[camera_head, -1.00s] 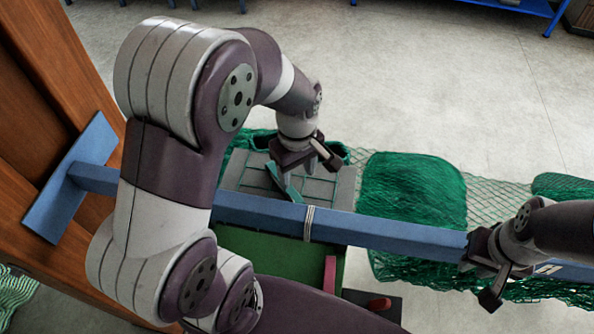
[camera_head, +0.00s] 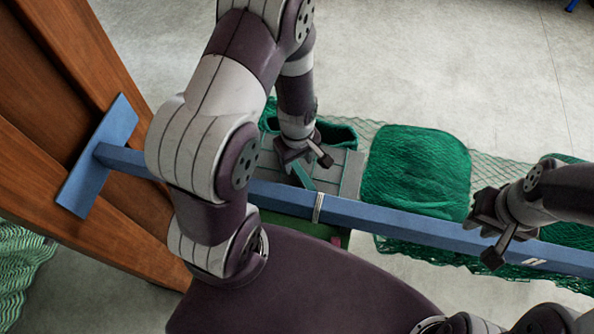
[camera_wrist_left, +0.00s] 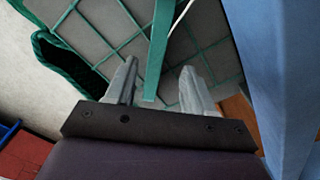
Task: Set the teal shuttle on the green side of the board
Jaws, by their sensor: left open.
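The teal shuttle (camera_head: 303,177) is a flat strip over the grey, green-gridded part of the board (camera_head: 348,172), beyond the blue beam. My left gripper (camera_head: 306,163) is open and low over this part. In the left wrist view the shuttle (camera_wrist_left: 159,45) runs upward from the gap between the spread fingers (camera_wrist_left: 158,85). I cannot tell whether either finger touches it. The green side of the board (camera_head: 285,221) shows as a strip on the near side of the beam, mostly hidden by my own body. My right gripper (camera_head: 491,230) is at the beam, one finger on each side.
The blue beam (camera_head: 400,222) crosses the whole work area, with a cord tied around it (camera_head: 318,208). Green netting (camera_head: 418,170) is bunched right of the board. A wooden frame (camera_head: 60,110) stands at the left. Grey floor lies beyond.

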